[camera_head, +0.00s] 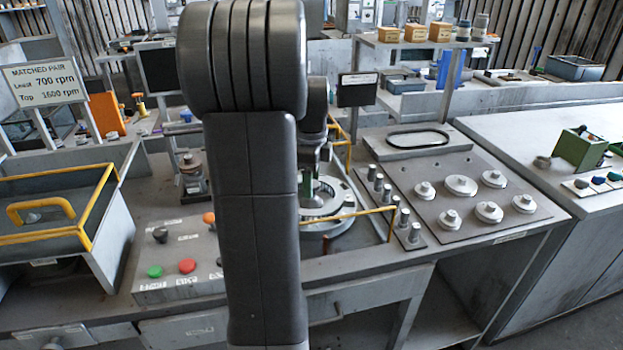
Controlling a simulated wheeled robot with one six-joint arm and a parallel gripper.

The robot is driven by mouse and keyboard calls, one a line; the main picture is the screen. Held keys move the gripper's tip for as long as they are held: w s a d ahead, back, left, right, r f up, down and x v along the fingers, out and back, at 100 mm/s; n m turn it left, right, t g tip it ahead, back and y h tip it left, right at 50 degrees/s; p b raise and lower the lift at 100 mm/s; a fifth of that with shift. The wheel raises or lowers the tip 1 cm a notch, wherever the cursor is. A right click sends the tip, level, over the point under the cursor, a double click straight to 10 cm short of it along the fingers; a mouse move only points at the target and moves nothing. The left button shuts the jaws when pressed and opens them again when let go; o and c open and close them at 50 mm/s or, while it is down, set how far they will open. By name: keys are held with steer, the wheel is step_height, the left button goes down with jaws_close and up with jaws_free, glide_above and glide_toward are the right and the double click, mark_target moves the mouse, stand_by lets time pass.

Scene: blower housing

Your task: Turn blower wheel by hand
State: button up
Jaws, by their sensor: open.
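The blower wheel (343,197) looks like a pale ring in a round grey housing (322,228), set in the bench behind my arm. The arm hides the left part of both. My gripper (318,172) hangs over the ring's middle, partly hidden by the arm link. It is open, and I see nothing held in it. I cannot tell whether it touches the wheel. A small green part shows inside the ring below the gripper.
A yellow rail (350,213) runs beside the housing. Metal pegs (396,212) stand right of it, then a plate with several round knobs (461,186). A control box (178,255) with coloured buttons and a yellow-rimmed bin (62,268) are at the left.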

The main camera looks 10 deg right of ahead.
jaws_close()
steer(key=shift+r+n, duration=0.1)
steer(key=shift+n, duration=0.2)
steer(key=n+p, duration=0.2)
steer(key=n, duration=0.1)
steer(key=shift+n, duration=0.4)
steer(key=n+p, duration=0.2)
steer(key=n, duration=0.3)
steer(key=n+p, duration=0.1)
steer(key=n, duration=0.4)
steer(key=shift+n+p, duration=0.3)
steer(key=shift+n, duration=0.1)
steer(key=shift+n+p, duration=0.35)
steer(key=shift+n, duration=1.95)
